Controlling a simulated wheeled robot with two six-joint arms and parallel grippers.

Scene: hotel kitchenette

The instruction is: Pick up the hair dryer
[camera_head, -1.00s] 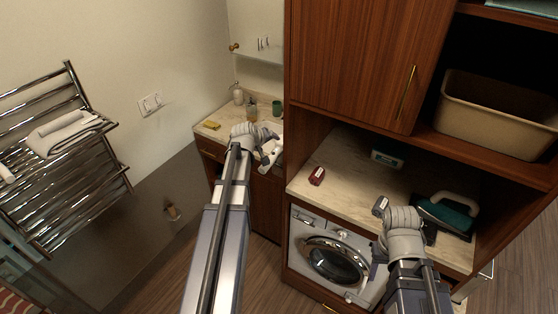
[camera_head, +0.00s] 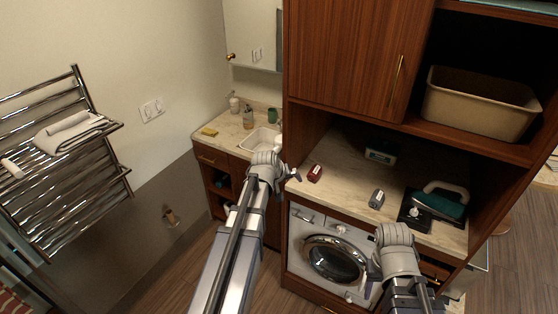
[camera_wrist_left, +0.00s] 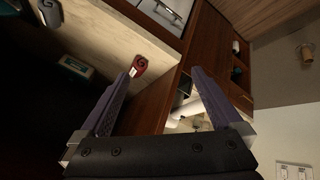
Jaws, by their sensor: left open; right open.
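I cannot pick out a hair dryer with certainty. A small teal item (camera_head: 221,182) sits in the open cubby under the sink counter, too small to identify. My left gripper (camera_head: 288,173) is in front of the gap between the sink counter and the worktop, near the red object. In the left wrist view its two fingers (camera_wrist_left: 167,82) are spread with nothing between them, and the red item (camera_wrist_left: 139,66) shows beyond one fingertip. My right gripper (camera_head: 374,266) is open in front of the washing machine, below the worktop edge; its fingertips are partly hidden by the wrist.
The worktop holds a red item (camera_head: 315,172), a small grey item (camera_head: 377,198), a dark device with a display (camera_head: 381,151) and a teal iron (camera_head: 440,204). A beige bin (camera_head: 480,105) sits above. The washing machine (camera_head: 330,258) is below. A towel rack (camera_head: 70,170) stands left.

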